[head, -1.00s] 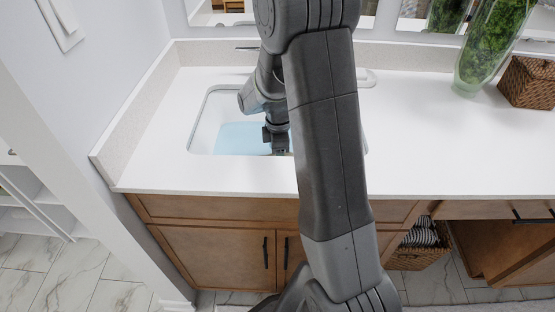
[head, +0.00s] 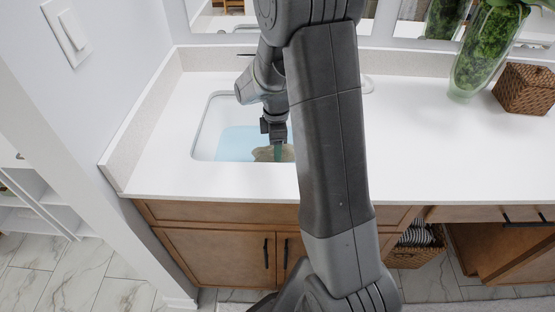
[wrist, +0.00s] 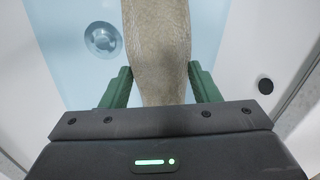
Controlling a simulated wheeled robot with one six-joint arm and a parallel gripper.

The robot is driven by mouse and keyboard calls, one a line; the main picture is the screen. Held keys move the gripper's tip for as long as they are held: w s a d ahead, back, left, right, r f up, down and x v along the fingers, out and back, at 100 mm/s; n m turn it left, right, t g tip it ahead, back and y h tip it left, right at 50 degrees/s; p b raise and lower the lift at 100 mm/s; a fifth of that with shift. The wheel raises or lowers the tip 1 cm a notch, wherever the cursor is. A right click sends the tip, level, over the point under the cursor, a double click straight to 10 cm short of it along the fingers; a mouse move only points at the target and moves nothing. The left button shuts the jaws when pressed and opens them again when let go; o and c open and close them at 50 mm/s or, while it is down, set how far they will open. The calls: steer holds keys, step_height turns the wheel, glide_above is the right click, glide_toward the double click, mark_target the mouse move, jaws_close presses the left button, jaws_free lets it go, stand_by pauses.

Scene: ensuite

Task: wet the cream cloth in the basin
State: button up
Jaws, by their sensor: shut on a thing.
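The cream cloth (wrist: 158,50) looks darkish beige and shiny in the wrist view, and hangs between the green fingertips of my gripper (wrist: 162,85). In the head view my gripper (head: 274,150) is over the basin, with the cloth (head: 266,154) showing at its tip, against the blue water. My gripper is shut on the cloth. The basin (head: 205,140) is white and set into the counter, with light blue water (head: 235,143) in it. A round drain (wrist: 102,40) shows through the water in the wrist view. My arm hides the basin's right part in the head view.
The white counter (head: 430,150) is clear to the right of my arm. A green glass vase (head: 480,50) and a woven basket (head: 524,88) stand at the back right. A wall with a switch (head: 70,32) borders the left. A round dark hole (wrist: 265,86) shows in the basin wall.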

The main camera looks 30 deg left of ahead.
step_height(320, 180, up, 12)
steer(key=p, duration=0.8)
steer(key=shift+r, duration=0.15)
stand_by(1.2)
